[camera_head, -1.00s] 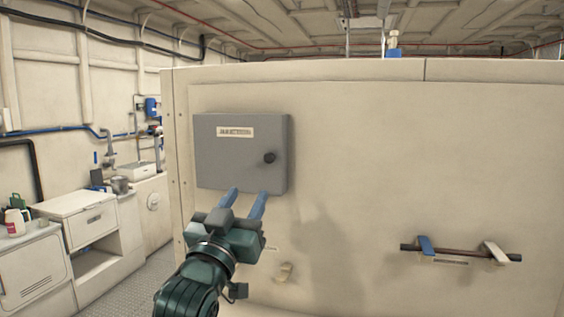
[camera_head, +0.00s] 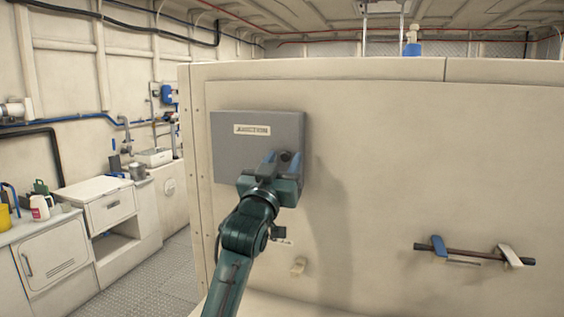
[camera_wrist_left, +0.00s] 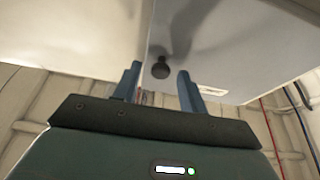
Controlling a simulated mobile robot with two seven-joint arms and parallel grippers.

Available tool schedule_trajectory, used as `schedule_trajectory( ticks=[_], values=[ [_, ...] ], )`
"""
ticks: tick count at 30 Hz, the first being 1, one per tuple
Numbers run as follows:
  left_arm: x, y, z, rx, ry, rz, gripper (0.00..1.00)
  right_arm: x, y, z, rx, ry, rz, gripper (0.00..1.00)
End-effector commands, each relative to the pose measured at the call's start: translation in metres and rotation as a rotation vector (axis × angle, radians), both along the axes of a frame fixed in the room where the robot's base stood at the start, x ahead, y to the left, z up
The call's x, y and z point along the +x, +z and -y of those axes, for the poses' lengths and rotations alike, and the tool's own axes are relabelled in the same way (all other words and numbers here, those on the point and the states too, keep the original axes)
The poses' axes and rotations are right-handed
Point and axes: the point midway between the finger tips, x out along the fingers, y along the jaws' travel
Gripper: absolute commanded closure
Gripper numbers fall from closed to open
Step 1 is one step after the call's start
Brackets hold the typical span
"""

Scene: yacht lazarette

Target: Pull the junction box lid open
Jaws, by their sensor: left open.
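The grey junction box (camera_head: 235,155) is fixed to the cream panel, with its labelled lid flat and shut. A dark round knob (camera_head: 286,155) sits on the lid's right side. My left gripper (camera_head: 283,158) is open in front of the lid, its blue fingers around the knob's position. In the left wrist view the knob (camera_wrist_left: 161,68) shows between the two fingertips of the left gripper (camera_wrist_left: 158,72), with a gap on each side. I cannot tell how deep the knob lies between them. The lid's label (camera_wrist_left: 212,90) shows beyond the right finger. My right gripper is out of view.
The cream panel (camera_head: 380,140) is wide and flat around the box. White cabinets (camera_head: 60,250) stand at left, past an open floor strip.

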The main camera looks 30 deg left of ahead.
Motion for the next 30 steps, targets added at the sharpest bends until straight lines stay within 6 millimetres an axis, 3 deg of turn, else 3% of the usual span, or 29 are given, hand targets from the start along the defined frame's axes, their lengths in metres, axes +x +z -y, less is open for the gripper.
schedule_trajectory(
  ticks=[16, 30],
  values=[
    [-0.0004, -0.0002, 0.0000, 0.000, 0.000, 0.000, 1.00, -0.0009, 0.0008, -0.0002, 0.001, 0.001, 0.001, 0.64],
    [-0.0043, -0.0010, -0.0051, 0.002, -0.006, -0.001, 1.00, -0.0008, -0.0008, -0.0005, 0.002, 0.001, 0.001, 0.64]
  ],
)
